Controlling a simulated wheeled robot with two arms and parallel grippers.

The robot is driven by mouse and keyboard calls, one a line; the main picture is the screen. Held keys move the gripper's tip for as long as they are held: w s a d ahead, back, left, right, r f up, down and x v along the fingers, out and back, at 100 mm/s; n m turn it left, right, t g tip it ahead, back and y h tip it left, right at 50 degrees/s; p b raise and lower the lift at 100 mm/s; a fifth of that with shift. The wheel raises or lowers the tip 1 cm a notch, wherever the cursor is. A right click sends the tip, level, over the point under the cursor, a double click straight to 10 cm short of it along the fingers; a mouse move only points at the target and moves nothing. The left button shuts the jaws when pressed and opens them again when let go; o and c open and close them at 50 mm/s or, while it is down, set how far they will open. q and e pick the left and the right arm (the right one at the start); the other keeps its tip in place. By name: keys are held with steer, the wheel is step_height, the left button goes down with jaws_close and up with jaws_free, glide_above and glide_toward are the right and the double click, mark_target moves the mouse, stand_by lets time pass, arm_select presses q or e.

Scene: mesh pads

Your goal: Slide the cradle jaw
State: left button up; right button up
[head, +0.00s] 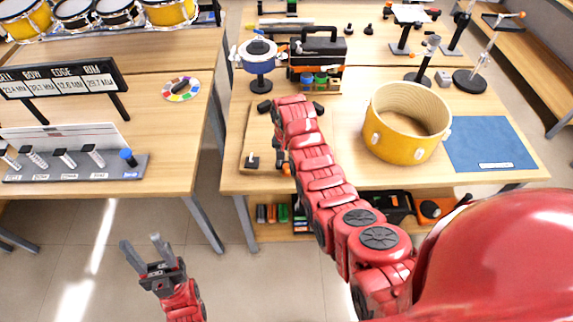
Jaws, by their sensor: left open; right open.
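A wooden cradle board (246,142) lies on the left part of the middle table, largely covered by my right arm. A small black block (252,161) sits on the board's near left corner. Dark round ends show on either side of my forearm, at the left (264,107) and at the right (318,108). I cannot tell which of these parts is the cradle jaw. My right gripper is hidden behind its own arm, so contact with the cradle cannot be seen. My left gripper (140,240) is open and empty, low over the floor in front of the tables.
A yellow drum shell (402,126) stands right of my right arm, beside a blue mat (490,145). A black toolbox (318,52) and a blue round stand (258,56) are behind the cradle. The left table holds a sign (62,84) and a colour ring (181,89).

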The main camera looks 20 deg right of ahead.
steer(key=shift+f, duration=0.9)
jaws_close()
stand_by(0.9)
